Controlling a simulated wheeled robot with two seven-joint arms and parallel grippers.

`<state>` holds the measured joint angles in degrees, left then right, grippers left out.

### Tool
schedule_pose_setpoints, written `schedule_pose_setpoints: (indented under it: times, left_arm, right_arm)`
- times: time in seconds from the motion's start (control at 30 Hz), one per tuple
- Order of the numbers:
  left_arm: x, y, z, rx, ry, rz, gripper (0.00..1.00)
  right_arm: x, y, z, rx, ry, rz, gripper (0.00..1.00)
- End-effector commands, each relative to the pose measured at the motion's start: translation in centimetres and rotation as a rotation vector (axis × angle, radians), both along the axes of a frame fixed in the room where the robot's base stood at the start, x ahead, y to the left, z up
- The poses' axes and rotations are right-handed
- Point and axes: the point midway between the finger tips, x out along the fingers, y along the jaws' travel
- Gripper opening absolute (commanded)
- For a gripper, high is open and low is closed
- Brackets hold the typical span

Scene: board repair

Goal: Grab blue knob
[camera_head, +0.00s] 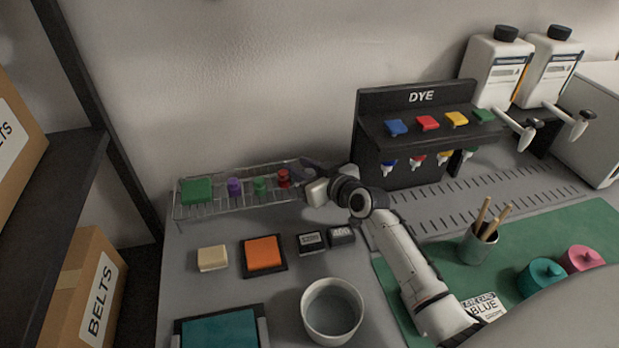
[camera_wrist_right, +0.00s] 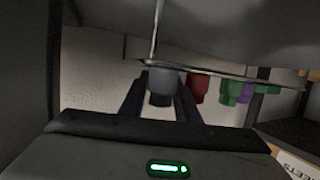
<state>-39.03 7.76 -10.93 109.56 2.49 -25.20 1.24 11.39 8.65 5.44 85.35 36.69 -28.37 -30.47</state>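In the wrist view, a small knob (camera_wrist_right: 160,86) of dull grey-blue colour hangs under the wire rack, between the two dark fingers of my right gripper (camera_wrist_right: 162,92). The fingers stand close on both sides of it; whether they press on it I cannot tell. In the head view my right gripper (camera_head: 313,178) is at the right end of the wire rack (camera_head: 225,210), and it and the wrist hide this knob. My left gripper is in neither view.
A red knob (camera_head: 283,178) is close beside my right gripper, then a green knob (camera_head: 260,186), a purple knob (camera_head: 234,187) and a green block (camera_head: 197,190). The black DYE stand (camera_head: 375,105) rises right of my wrist. A grey cup (camera_head: 332,311) stands in front.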

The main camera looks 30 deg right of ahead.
Motion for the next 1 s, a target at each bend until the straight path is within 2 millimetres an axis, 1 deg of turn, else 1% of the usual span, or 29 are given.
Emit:
schedule_pose_setpoints:
  times: [0.03,0.1,0.17,0.5,0.67,0.77,1.0]
  left_arm:
    - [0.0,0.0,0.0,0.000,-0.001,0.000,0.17]
    - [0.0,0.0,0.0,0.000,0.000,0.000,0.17]
    - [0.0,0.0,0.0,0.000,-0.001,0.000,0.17]
    - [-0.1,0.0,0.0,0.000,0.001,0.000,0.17]
    - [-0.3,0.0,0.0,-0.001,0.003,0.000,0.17]
    - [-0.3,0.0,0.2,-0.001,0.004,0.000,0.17]
    - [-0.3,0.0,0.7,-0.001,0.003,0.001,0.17]
  right_arm:
    - [0.0,0.0,0.0,0.000,0.000,0.000,0.24]
    - [0.0,0.0,0.0,0.000,0.000,0.000,0.12]
    - [0.0,0.0,0.0,0.000,0.000,0.000,0.03]
    - [-0.1,0.0,0.1,-0.001,0.000,0.000,0.03]
    - [-0.4,0.1,0.7,-0.002,0.000,0.001,0.03]
    - [-0.4,0.1,1.9,-0.002,-0.003,0.001,0.03]
    - [-0.4,0.1,6.1,-0.001,-0.004,0.001,0.03]
